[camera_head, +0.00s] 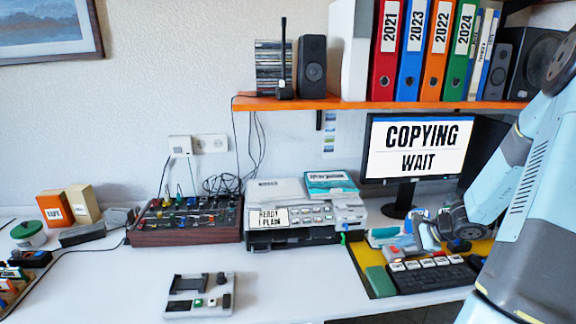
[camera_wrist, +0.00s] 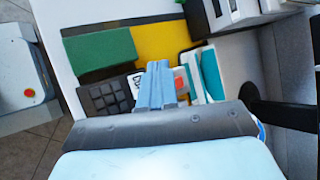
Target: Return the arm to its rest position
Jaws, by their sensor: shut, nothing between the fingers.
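My arm comes in from the right in the head view and bends down over the right part of the desk. My gripper (camera_head: 421,236) is low above the yellow mat, near the monitor's foot. In the wrist view my gripper (camera_wrist: 157,72) shows its two light blue fingers pressed together, with nothing between them. A black button pad (camera_head: 432,275) lies just in front of it, and it also shows left of the fingers in the wrist view (camera_wrist: 104,101). The exact gap between the fingers and the things below cannot be judged.
A monitor (camera_head: 414,147) reading "COPYING WAIT" stands behind the gripper. An orange shelf (camera_head: 375,105) with binders hangs above. A printer-like machine (camera_head: 290,236) and a teal-and-white box (camera_head: 330,184) are to the left. The yellow mat (camera_wrist: 160,43) has a green block (camera_wrist: 100,48). The desk's middle front is mostly clear.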

